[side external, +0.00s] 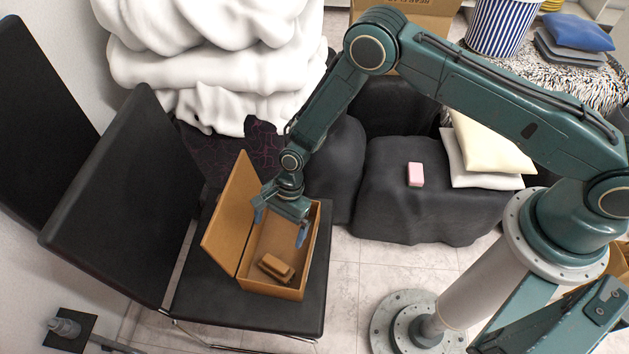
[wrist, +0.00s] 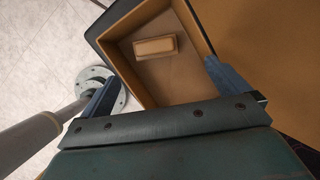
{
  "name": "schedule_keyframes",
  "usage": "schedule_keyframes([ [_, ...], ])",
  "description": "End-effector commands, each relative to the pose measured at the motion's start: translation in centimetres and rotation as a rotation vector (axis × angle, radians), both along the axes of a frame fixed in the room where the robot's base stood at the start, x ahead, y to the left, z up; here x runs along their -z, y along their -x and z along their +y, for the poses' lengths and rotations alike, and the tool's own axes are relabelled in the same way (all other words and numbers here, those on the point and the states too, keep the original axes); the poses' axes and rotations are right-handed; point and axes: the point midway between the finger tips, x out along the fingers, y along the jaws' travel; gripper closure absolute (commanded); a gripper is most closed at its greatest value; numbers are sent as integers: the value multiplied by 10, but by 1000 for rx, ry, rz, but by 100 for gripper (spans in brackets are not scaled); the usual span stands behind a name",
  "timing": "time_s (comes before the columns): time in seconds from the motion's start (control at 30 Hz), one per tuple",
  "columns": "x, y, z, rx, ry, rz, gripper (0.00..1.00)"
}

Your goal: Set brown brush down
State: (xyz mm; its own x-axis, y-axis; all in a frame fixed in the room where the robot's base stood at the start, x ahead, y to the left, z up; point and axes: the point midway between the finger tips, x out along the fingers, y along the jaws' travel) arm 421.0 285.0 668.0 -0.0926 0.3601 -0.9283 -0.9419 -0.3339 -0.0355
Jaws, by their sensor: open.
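The brown brush (side external: 276,267) lies in the near end of an open cardboard box (side external: 311,262). In the wrist view the brush (wrist: 155,46) rests on the box floor, close to one end wall of the box (wrist: 190,84). My gripper (side external: 281,229) is above the far part of the box, with its blue fingers spread apart and nothing between them. In the wrist view my gripper (wrist: 160,90) is open too, and the brush is apart from both fingers. The brush's underside is hidden.
The box stands on a black chair seat (side external: 210,290), its lid (side external: 232,215) raised on the left. A black chair back (side external: 125,200) rises left of it. A pink block (side external: 415,174) lies on a dark covered seat (side external: 385,200) to the right, beside pillows (side external: 490,150).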

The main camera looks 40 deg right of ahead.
Motion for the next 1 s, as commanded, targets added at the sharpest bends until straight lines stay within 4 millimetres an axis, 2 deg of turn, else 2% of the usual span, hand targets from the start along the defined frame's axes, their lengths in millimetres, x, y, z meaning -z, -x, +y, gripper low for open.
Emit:
schedule_keyframes([
  [0.23,-73,-27,-18,-103,9,-104,0],
  [0.5,-164,-42,-49,-246,38,-232,0],
  [0.77,-245,-40,-85,-376,83,-344,0],
  [1.0,-313,-23,-121,-493,136,-436,0],
])
